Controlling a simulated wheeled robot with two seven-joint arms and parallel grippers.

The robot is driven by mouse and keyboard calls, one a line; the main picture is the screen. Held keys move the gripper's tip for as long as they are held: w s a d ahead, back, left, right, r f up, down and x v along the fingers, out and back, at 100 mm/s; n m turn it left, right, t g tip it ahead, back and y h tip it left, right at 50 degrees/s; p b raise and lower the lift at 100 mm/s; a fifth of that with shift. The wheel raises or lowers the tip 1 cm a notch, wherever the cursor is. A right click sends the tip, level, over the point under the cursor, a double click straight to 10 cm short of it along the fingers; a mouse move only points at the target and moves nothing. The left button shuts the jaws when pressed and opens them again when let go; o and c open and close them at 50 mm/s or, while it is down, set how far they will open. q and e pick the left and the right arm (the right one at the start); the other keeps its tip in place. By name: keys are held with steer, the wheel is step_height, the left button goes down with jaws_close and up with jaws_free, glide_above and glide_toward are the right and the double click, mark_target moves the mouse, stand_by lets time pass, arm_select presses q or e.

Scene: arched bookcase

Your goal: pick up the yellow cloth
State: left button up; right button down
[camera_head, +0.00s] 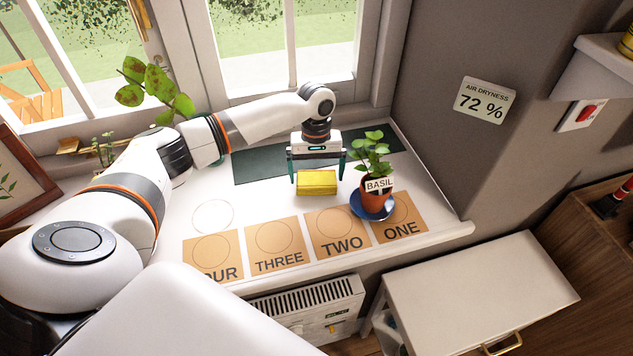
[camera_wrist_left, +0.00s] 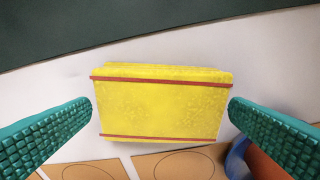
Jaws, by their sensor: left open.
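The yellow cloth (camera_head: 317,182) is a folded block lying on the white windowsill in the head view. In the left wrist view the cloth (camera_wrist_left: 162,103) shows red stripes near its upper and lower edges. My left gripper (camera_head: 318,178) is open, with its green fingers on either side of the cloth. In the left wrist view the fingers of the gripper (camera_wrist_left: 160,125) stand to the left and right of the cloth, with a narrow gap near each tip. My right gripper is not in view.
A basil pot (camera_head: 377,193) on a blue saucer (camera_head: 357,207) stands close to the right of the cloth. Numbered cards, including TWO (camera_head: 342,245), lie in front. A dark green mat (camera_head: 262,165) lies behind. The white sill at left (camera_head: 190,195) is partly free.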

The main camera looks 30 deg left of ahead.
mark_target(317, 178)
arm_select(q)
steer(key=shift+f, duration=0.95)
steer(key=shift+c, duration=0.3)
steer(key=c, duration=0.7)
steer(key=shift+r, duration=0.15)
step_height(317, 178, up, 10)
steer(key=shift+f+p, duration=0.1)
steer(key=shift+p, duration=0.35)
